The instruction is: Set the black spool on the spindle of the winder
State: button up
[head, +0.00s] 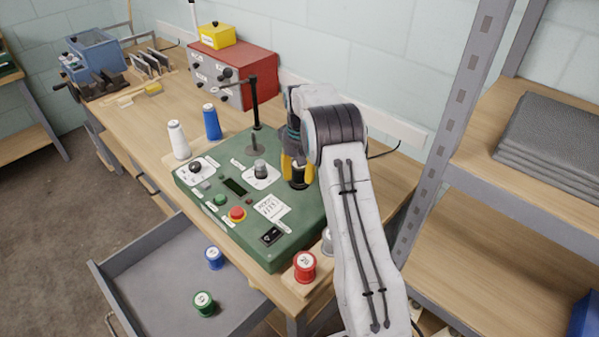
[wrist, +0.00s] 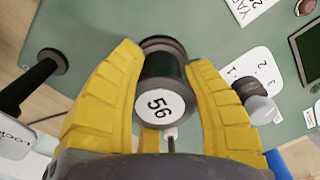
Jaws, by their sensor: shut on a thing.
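The black spool (wrist: 165,75) has a pale end label reading 56 and sits between the yellow fingers of my gripper (wrist: 165,95). In the head view my gripper (head: 297,172) is shut on the black spool (head: 297,178), over the right part of the green winder (head: 240,250). The gap between spool and panel is unclear.
A grey knob (head: 260,168) sits between gripper and display. White (head: 178,140) and blue (head: 212,122) cones stand at back left. A red spool (head: 305,267) is at front right. An open drawer (head: 150,285) holds two spools.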

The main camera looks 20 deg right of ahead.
jog(key=o, duration=1.2)
